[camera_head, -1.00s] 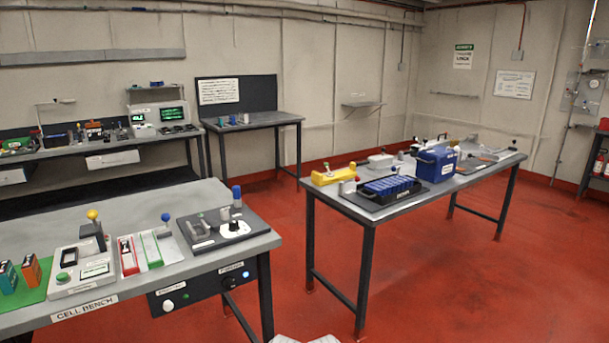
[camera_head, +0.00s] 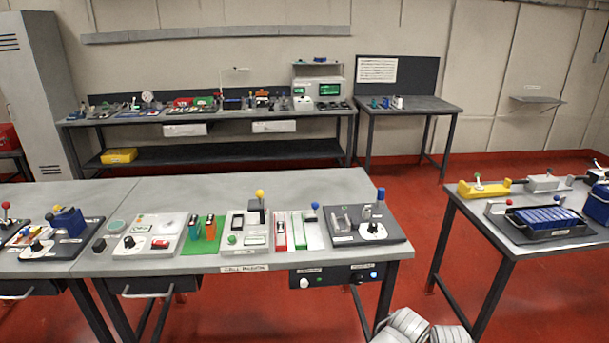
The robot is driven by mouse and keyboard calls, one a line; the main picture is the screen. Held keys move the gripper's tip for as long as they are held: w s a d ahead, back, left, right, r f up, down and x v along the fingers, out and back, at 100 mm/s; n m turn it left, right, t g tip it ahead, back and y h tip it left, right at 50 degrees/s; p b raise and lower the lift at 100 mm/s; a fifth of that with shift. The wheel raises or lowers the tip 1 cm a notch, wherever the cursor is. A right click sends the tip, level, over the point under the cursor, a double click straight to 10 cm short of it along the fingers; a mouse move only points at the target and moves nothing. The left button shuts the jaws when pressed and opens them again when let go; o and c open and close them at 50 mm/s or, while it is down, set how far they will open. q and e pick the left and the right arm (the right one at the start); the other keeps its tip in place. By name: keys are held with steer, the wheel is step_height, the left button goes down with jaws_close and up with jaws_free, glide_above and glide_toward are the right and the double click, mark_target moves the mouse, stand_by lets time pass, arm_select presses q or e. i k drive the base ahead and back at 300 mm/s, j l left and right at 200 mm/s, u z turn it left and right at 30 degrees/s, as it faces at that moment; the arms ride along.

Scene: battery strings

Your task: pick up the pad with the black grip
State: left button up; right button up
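I cannot single out a pad with a black grip; the bench items are small in the head view. On the cell bench (camera_head: 200,266), a small black block (camera_head: 99,245) sits at the left. Beside it is a pale panel (camera_head: 133,247) with a red part and a black knob. A green mat (camera_head: 192,246) bears an orange and a teal block. Right of it are a grey unit with a yellow knob (camera_head: 260,194), red and green strips (camera_head: 298,229), and a dark plate (camera_head: 394,236) with a blue-topped post.
A table (camera_head: 478,228) at right holds a tray of blue cells (camera_head: 546,217) and a yellow block (camera_head: 484,189). A left bench (camera_head: 25,271) adjoins the cell bench. A long bench (camera_head: 230,115) lines the back wall. Red floor (camera_head: 415,200) is open between the tables.

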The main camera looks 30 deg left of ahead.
mark_target(99, 247)
steer(key=u, duration=2.3)
